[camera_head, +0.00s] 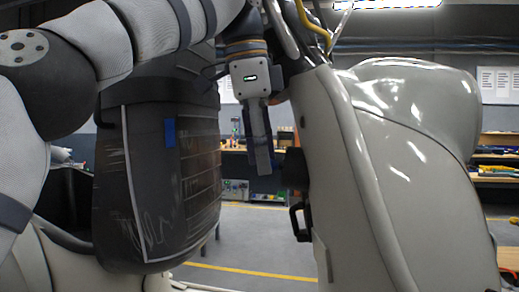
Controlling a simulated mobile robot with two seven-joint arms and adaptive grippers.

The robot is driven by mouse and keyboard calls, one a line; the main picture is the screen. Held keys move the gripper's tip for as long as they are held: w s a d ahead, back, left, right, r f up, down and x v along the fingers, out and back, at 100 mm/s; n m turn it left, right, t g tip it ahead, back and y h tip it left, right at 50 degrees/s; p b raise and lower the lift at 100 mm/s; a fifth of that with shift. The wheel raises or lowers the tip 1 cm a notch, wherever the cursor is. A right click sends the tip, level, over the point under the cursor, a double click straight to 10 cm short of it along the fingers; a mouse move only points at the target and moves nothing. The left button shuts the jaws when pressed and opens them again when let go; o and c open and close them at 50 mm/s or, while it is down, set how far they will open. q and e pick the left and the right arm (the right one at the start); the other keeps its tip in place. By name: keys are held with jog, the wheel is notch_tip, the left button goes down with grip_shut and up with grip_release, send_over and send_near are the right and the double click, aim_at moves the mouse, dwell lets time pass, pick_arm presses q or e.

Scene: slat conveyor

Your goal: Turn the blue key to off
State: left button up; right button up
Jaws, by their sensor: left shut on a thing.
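My left gripper (262,158) hangs fingers down near the middle of the view, below its pale wrist housing. Its fingers are together on something too small or hidden to make out. I cannot pick out the blue key or the slat conveyor in this view. My right gripper is not in view.
A large light-grey shell (400,150) with a black handle fills the right, close to the gripper. A dark panel (138,190) with a blue patch (170,132) stands left. Workbenches (497,180) line the back. Yellow-lined floor (250,250) shows between.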

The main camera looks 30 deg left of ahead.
pick_arm(q)
jog(key=shift+o, duration=0.6)
jog(key=shift+a, duration=0.1)
jog(key=o, duration=1)
jog(key=shift+o, duration=0.2)
jog(key=shift+w+f, duration=0.1)
jog(key=shift+f, duration=0.05)
